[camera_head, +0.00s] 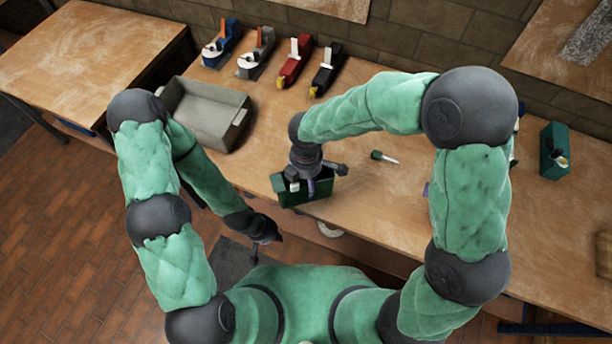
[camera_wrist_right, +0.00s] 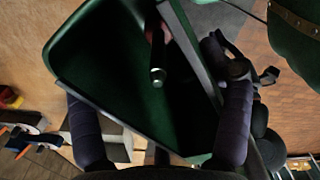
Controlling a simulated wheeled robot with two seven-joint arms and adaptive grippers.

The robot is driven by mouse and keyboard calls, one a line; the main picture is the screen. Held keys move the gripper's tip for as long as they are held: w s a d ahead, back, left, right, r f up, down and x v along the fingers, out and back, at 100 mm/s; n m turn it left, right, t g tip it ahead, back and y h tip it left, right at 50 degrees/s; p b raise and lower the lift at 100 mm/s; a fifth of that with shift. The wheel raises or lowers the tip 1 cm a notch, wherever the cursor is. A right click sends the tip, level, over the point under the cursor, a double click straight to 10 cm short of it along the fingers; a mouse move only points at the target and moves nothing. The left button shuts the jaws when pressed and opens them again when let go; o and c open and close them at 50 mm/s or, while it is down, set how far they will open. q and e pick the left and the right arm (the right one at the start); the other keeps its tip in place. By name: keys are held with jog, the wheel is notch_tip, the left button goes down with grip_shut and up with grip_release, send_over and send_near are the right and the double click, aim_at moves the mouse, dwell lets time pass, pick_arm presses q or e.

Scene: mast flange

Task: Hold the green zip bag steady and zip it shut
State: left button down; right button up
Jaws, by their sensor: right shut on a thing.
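The green zip bag (camera_head: 318,187) sits at the front edge of the wooden bench in the head view. Its green walls (camera_wrist_right: 80,45) fill the middle of the right wrist view, with a metallic-ended item (camera_wrist_right: 157,76) inside. My right gripper (camera_head: 308,186) reaches down over it from above. In the wrist view its two padded fingers (camera_wrist_right: 160,115) stand wide apart on either side of the bag, shut on it. The zip pull cannot be made out. My left gripper (camera_head: 265,234) hangs in front of the bench, below and left of the bag, apart from it; its fingers are too small to read.
A grey bin (camera_head: 205,112) stands left of the bag. Several tools, including a red one (camera_head: 294,62), line the back. A small green-handled tool (camera_head: 384,157) lies to the right. Another green container (camera_head: 553,150) stands far right. Bare bench lies behind the bag.

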jog(key=shift+w, duration=0.1)
jog(key=shift+w+f+b, duration=0.9)
jog(key=shift+w+f, duration=1.15)
jog(key=shift+w, duration=0.25)
jog(key=shift+w+f+b, duration=0.85)
jog(key=shift+w+f, duration=1.2)
jog(key=shift+w, duration=0.3)
jog(key=shift+w+f+b, duration=0.9)
jog(key=shift+w+f, duration=1.15)
jog(key=shift+w, duration=0.25)
jog(key=shift+f, duration=0.3)
jog(key=o, duration=1.2)
jog(key=shift+r, duration=0.1)
